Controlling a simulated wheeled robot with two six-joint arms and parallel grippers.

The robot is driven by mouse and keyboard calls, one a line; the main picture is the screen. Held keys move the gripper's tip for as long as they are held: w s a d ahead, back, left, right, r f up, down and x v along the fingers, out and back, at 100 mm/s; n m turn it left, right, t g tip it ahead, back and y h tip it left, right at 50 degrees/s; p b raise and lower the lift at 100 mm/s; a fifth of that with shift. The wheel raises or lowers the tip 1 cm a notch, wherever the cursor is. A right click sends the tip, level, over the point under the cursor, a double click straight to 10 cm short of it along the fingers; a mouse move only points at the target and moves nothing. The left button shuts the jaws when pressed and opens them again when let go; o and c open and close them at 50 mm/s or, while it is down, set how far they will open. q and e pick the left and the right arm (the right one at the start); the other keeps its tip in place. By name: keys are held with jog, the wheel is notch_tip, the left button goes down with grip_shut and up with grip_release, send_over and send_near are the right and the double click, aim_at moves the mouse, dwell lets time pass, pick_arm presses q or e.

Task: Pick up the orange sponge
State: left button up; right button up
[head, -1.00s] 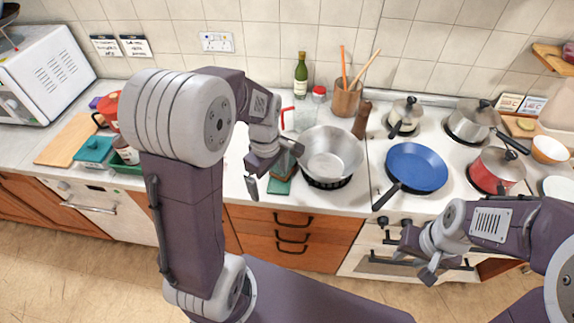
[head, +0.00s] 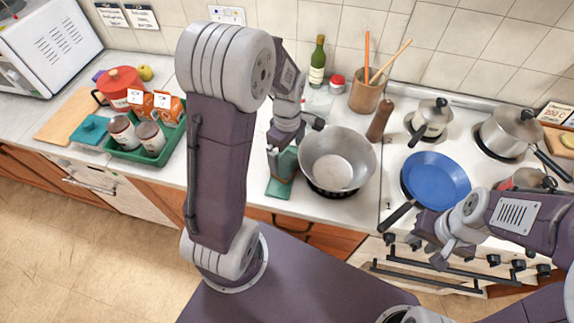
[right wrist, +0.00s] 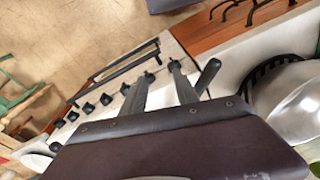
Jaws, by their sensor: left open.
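I cannot make out an orange sponge in either view. My left gripper (head: 295,139) is open and empty in the head view. Its fingers appear above the counter, at the left of a steel wok (head: 337,160) and over a green flat item (head: 281,178) that the gripper partly hides. My right gripper (head: 430,248) is in front of the stove, below the blue frying pan (head: 436,181). Its two fingers (right wrist: 160,72) stand apart with nothing between them in the right wrist view. My left arm hides part of the counter.
A green tray (head: 128,156) holds jars and orange-and-white boxes (head: 160,104). A red pot (head: 121,86), cutting board (head: 62,122), bottle (head: 317,66) and utensil crock (head: 366,97) stand on the counter. Several pots occupy the stove at right.

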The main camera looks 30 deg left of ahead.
aim_at(286, 164)
pick_arm(q)
notch_tip(286, 164, down, 5)
jog(key=shift+s, duration=0.1)
jog(key=shift+a+f, duration=0.1)
jog(key=shift+f, duration=0.2)
jog(key=c, duration=1.3)
jog(key=shift+r, duration=0.4)
jog(key=r, duration=0.2)
jog(key=shift+a+r, duration=0.25)
jog(key=shift+r, duration=0.15)
jog(key=s+a+b, duration=0.1)
jog(key=a, duration=0.4)
jog(key=s+a+b, duration=0.1)
jog(key=a, duration=0.5)
jog(key=s+a, duration=0.2)
jog(key=a, duration=0.4)
jog(key=shift+b, duration=0.4)
